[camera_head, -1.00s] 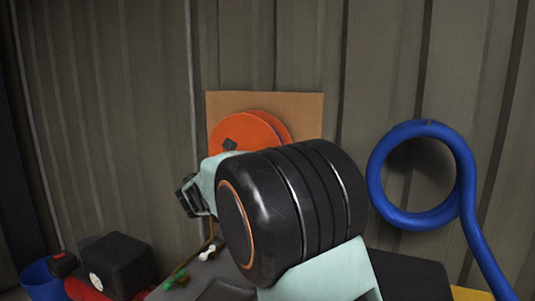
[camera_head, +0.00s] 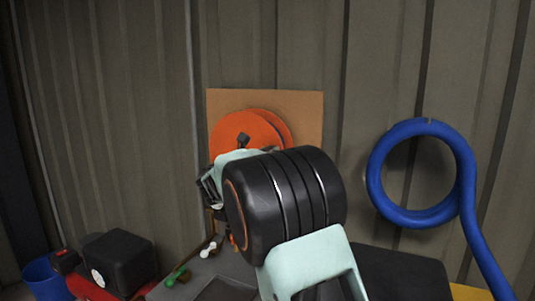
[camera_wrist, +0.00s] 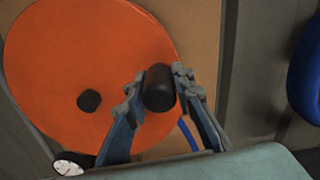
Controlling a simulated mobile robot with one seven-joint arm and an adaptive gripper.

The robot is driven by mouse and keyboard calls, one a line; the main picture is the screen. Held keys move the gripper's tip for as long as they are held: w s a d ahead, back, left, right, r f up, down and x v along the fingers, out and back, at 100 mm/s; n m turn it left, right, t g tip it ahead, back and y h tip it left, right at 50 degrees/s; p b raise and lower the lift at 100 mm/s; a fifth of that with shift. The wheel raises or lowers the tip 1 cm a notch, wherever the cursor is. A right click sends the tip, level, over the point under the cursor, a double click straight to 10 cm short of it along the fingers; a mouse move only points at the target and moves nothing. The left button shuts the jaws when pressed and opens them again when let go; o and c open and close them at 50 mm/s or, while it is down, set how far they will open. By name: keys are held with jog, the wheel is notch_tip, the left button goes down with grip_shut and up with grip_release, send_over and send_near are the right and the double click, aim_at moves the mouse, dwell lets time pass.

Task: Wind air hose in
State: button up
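The orange hose reel (camera_head: 228,130) is mounted on a brown board against the corrugated wall, partly hidden behind my arm. In the wrist view its round face (camera_wrist: 60,55) fills the left, with a dark hub (camera_wrist: 89,100) near its middle. A black crank handle (camera_wrist: 159,92) sticks out towards the camera, right of the hub. My gripper (camera_wrist: 159,80) has one finger on each side of the handle, and the fingertips appear closed against it. A short piece of blue hose (camera_wrist: 187,133) shows below the reel's right edge. In the head view my arm hides the grip.
A coiled blue hose (camera_head: 378,180) hangs on the wall at right, its tail running down. Below left are a black box (camera_head: 120,262), a blue bucket (camera_head: 44,279) and small green (camera_head: 176,277) and white items. A round white gauge (camera_wrist: 69,163) sits below the reel.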

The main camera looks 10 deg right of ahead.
grip_shut()
jog(key=w+a+f+m+b, duration=0.2)
jog(key=f+m+b, duration=0.55)
jog(key=b, duration=0.55)
jog(key=w+a+f+m+b, duration=0.1)
jog(key=a+f+m+b, duration=0.2)
jog(key=f+m+b, duration=0.7)
jog(key=w+a+r+m+p, duration=0.6)
jog(key=w+a+m+p, duration=0.1)
jog(key=a+m, duration=0.3)
jog(key=shift+a, duration=0.25)
